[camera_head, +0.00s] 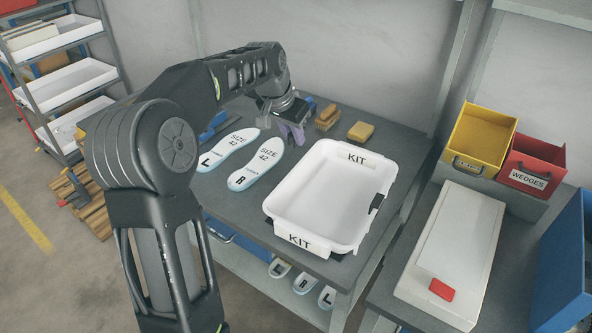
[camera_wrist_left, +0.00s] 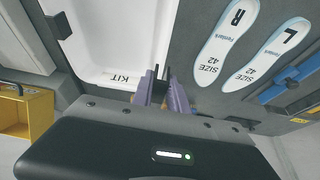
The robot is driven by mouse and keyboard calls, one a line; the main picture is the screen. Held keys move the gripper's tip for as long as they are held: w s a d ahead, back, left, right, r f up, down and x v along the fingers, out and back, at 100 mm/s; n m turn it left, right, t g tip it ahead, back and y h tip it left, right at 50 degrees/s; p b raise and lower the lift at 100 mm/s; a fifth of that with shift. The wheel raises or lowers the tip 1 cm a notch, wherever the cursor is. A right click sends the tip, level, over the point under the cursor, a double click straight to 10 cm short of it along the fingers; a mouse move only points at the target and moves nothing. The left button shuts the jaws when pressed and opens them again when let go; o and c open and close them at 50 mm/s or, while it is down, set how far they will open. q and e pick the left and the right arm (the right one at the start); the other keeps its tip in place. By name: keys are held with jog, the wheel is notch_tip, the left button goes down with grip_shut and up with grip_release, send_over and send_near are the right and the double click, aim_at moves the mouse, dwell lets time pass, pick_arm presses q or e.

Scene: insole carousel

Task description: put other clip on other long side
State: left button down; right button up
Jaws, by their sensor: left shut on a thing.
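The white KIT tray (camera_head: 283,211) sits on the grey table, and part of it shows in the wrist view (camera_wrist_left: 105,45). One black clip (camera_head: 376,203) is on the tray's right long side; it also shows in the wrist view (camera_wrist_left: 57,25). My left gripper (camera_head: 293,133) is over the table beyond the tray's far left corner, apart from the tray. Its purple fingers (camera_wrist_left: 162,85) are shut on the other clip, of which only small dark parts show at the fingertips. My right gripper is out of view.
Two size 42 insoles, L (camera_head: 228,149) and R (camera_head: 255,172), lie left of the tray. A yellow block (camera_head: 361,131) and a wooden brush (camera_head: 327,117) lie behind it. Yellow (camera_head: 480,140) and red (camera_head: 533,165) bins stand at the right, near a white box (camera_head: 450,255).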

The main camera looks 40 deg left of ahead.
pick_arm(q)
send_over(296, 170)
jog(key=s, duration=0.1)
notch_tip(296, 170, down, 5)
jog(key=shift+f, duration=0.1)
jog(key=shift+f, duration=1.9)
jog(key=shift+f+b, duration=0.35)
jog(key=shift+f, duration=0.25)
jog(key=c, duration=1.3)
grip_release()
